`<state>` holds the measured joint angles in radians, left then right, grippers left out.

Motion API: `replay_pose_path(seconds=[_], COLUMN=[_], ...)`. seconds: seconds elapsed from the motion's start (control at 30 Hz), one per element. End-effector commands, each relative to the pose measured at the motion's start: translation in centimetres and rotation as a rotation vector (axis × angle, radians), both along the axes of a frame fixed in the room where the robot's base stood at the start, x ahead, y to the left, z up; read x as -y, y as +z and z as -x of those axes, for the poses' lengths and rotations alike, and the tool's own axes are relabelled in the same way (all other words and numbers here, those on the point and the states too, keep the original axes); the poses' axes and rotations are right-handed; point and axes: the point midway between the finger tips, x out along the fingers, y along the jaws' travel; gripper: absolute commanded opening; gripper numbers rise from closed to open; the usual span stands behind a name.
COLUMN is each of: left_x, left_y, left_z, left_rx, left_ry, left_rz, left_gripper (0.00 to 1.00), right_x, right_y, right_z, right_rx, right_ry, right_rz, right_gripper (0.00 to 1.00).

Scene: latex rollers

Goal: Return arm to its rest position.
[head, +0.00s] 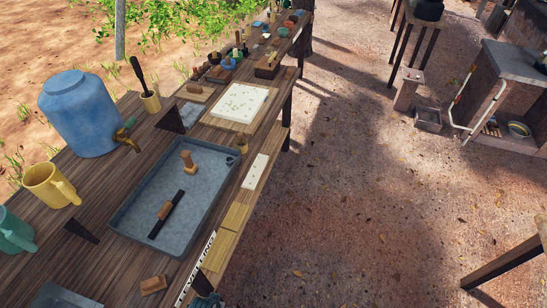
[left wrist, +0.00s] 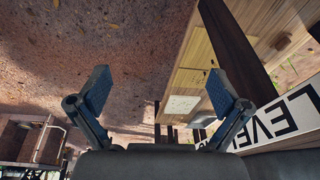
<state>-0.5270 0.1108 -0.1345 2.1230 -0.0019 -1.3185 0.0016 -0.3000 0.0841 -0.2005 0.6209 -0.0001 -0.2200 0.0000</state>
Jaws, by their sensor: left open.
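My left gripper (left wrist: 160,90) shows in the left wrist view with its two blue-padded fingers spread wide and nothing between them. It is in the air beside the wooden table edge (left wrist: 212,50), with the ground behind the gap. In the head view a small dark teal shape (head: 207,300) at the bottom edge may be part of this gripper, but I cannot tell. My right gripper is in neither view.
The long wooden table (head: 128,262) carries a grey tray (head: 215,200) with a roller and a stamp-like tool, a blue jug (head: 78,112), a yellow mug (head: 50,185) and a white sheet (head: 240,103). A lettered strip (head: 195,268) lies along the near edge. Open ground (head: 350,220) is at right.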

Motion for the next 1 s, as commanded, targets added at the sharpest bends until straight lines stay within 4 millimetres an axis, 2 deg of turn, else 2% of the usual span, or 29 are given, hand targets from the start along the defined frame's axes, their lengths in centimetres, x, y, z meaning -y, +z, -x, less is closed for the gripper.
replay_pose_path(seconds=[0.03,0.17,0.27,0.3,0.4,0.5,0.6,0.73,0.87,1.0], left_x=[0.0,-0.2,-0.5,-0.6,-1.0,-1.6,-2.3,-3.1,-3.5,-3.6], left_y=[-2.1,-8.0,-13.7,-16.1,-21.7,-26.0,-28.9,-30.8,-31.5,-31.5], left_z=[0.2,0.9,2.7,3.8,7.2,11.2,15.2,19.0,20.7,20.9], left_rx=[-0.014,-0.039,-0.066,-0.078,-0.106,-0.131,-0.151,-0.168,-0.174,-0.175], left_ry=[-0.002,-0.006,-0.011,-0.014,-0.020,-0.026,-0.031,-0.036,-0.039,-0.040], left_rz=[-0.002,-0.001,-0.003,-0.005,-0.010,-0.013,-0.017,-0.020,-0.021,-0.021], left_gripper=[1.00,1.00,1.00,1.00,1.00,1.00,1.00,1.00,1.00,1.00], right_x=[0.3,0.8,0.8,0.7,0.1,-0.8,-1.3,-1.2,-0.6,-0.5], right_y=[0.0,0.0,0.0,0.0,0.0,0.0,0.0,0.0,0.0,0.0], right_z=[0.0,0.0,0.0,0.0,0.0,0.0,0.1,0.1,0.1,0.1], right_rx=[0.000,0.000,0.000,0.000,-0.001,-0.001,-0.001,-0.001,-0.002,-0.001], right_ry=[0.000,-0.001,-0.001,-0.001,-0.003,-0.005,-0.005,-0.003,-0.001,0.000], right_rz=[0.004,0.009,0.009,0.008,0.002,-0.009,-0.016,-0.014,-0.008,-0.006], right_gripper=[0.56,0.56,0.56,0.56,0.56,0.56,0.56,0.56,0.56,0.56])
